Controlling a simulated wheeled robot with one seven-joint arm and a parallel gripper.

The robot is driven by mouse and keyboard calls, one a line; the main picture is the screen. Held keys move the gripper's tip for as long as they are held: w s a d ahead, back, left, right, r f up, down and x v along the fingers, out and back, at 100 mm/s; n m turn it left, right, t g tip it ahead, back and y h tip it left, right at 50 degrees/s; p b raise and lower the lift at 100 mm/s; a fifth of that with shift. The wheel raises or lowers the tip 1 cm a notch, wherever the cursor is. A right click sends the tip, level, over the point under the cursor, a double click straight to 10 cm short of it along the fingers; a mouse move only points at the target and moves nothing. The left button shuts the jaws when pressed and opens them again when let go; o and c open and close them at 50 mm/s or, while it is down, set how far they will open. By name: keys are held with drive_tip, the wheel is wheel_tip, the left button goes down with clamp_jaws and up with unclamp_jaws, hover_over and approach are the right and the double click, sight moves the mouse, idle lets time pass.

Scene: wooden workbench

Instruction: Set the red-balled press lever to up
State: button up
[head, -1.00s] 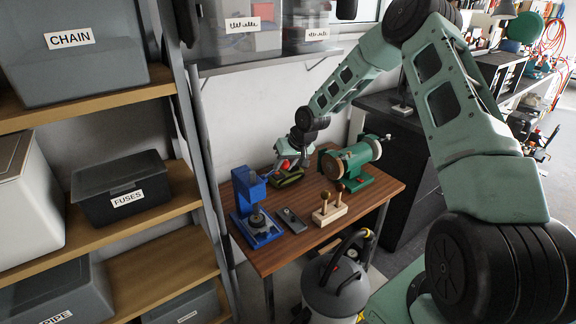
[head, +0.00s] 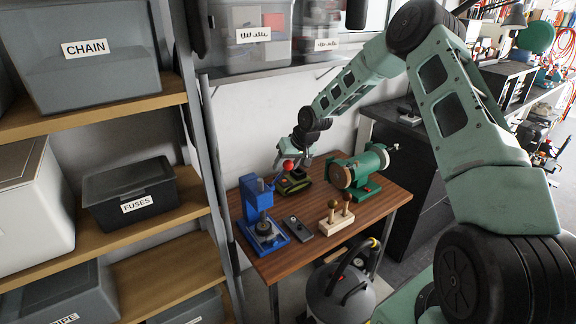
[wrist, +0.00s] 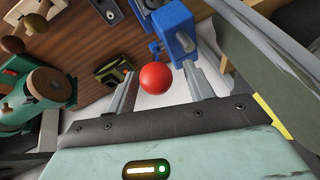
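The blue press (head: 258,208) stands on the left part of the workbench (head: 290,262). Its lever slants up and to the right in the head view, ending in a red ball (head: 289,165). My gripper (head: 294,163) is at the ball, its fingers small and partly hidden there. In the wrist view the red ball (wrist: 155,79) is between the two open fingers of my gripper (wrist: 160,85), with a gap at least on the right side. The blue press (wrist: 172,24) shows beyond it. Whether a finger touches the ball, I cannot tell.
A green grinder (head: 360,170) stands right of the press. A dark green and yellow object (head: 293,184) lies behind, near my gripper. A grey switch plate (head: 298,227) and a wooden block with two knobbed pegs (head: 337,220) sit in front. A shelf unit is at left.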

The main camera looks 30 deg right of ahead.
drive_tip(key=shift+s, duration=0.1)
drive_tip(key=shift+s+d+r, duration=0.1)
drive_tip(key=shift+d+r, duration=0.05)
drive_tip(key=b+v, duration=0.4)
drive_tip(key=v, duration=1.3)
